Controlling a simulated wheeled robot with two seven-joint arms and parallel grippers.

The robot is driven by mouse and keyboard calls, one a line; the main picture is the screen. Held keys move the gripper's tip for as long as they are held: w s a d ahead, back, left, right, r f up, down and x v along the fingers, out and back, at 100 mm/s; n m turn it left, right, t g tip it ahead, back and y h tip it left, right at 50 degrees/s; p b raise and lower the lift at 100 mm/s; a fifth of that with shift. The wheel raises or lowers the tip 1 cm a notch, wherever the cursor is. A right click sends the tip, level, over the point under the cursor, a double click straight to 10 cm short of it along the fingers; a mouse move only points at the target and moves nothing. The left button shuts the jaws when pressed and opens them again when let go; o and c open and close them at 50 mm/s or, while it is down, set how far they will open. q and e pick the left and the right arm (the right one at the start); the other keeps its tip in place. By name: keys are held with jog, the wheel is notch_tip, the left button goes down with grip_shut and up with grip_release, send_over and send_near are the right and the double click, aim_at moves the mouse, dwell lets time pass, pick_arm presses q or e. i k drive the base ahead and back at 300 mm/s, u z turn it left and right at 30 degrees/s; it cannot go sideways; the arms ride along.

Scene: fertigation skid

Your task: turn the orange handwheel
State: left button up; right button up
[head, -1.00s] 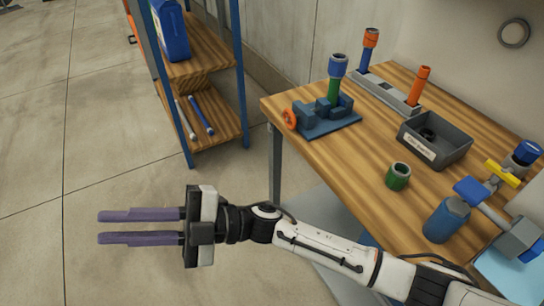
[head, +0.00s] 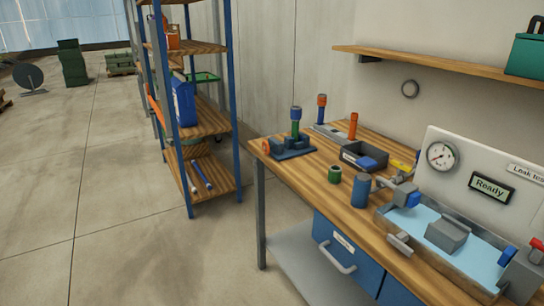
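The orange handwheel (head: 265,147) is a small ring on the left end of a dark blue vise (head: 291,148). The vise sits at the left back corner of the wooden workbench (head: 318,190). A green cylinder with a blue top (head: 296,120) stands upright at the vise; whether its jaws touch it is too small to tell. Neither of my grippers is in view.
A green ring-shaped part (head: 334,174), a blue cylinder (head: 361,191) and a dark tray (head: 351,158) are on the bench. A water basin (head: 440,229) with a gauge panel (head: 465,175) is at right. A blue-post shelf (head: 232,95) stands left; floor in front is clear.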

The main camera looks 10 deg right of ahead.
aim_at(265, 147)
jog(key=u, duration=1.1)
jog(key=i, duration=1.15)
jog(key=z, duration=0.15)
